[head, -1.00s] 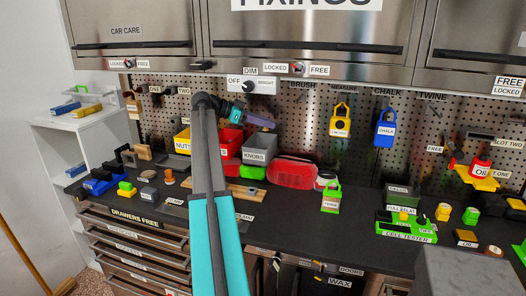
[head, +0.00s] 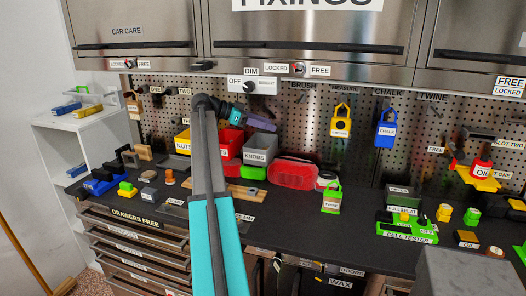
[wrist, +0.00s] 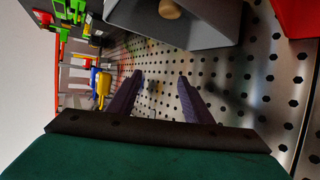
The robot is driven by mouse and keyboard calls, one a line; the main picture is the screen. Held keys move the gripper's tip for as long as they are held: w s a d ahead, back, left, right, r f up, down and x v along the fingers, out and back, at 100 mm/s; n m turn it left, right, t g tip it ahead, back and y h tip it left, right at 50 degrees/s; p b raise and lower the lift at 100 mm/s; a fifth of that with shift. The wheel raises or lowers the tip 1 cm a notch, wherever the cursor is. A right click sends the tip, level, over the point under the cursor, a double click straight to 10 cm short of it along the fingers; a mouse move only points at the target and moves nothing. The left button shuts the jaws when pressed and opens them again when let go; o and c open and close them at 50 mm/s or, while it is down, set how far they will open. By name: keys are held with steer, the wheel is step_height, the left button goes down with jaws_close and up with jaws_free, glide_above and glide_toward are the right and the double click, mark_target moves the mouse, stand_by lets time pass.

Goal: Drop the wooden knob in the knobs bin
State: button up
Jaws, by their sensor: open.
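In the wrist view, the wooden knob (wrist: 169,9) lies inside a grey bin at the top edge, only partly in frame. The grey knobs bin (head: 260,143) stands at the back of the bench in the head view, its label facing me. Its wall (wrist: 205,38) shows in the wrist view. My gripper (head: 268,124) is above the knobs bin, near the pegboard. Its two purple fingers (wrist: 160,88) are wide apart with nothing between them. The bin's inside is hidden in the head view.
A red bin (head: 231,140) and a yellow nuts bin (head: 183,141) stand left of the knobs bin. A red clear-lidded box (head: 292,171) lies to its right. The pegboard (head: 305,110) is close behind. The bench front centre (head: 300,225) is mostly clear.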

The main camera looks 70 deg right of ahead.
steer(key=b+v, duration=0.2)
steer(key=v, duration=1.1)
steer(key=shift+w+a, duration=0.2)
steer(key=shift+w, duration=0.05)
stand_by(0.4)
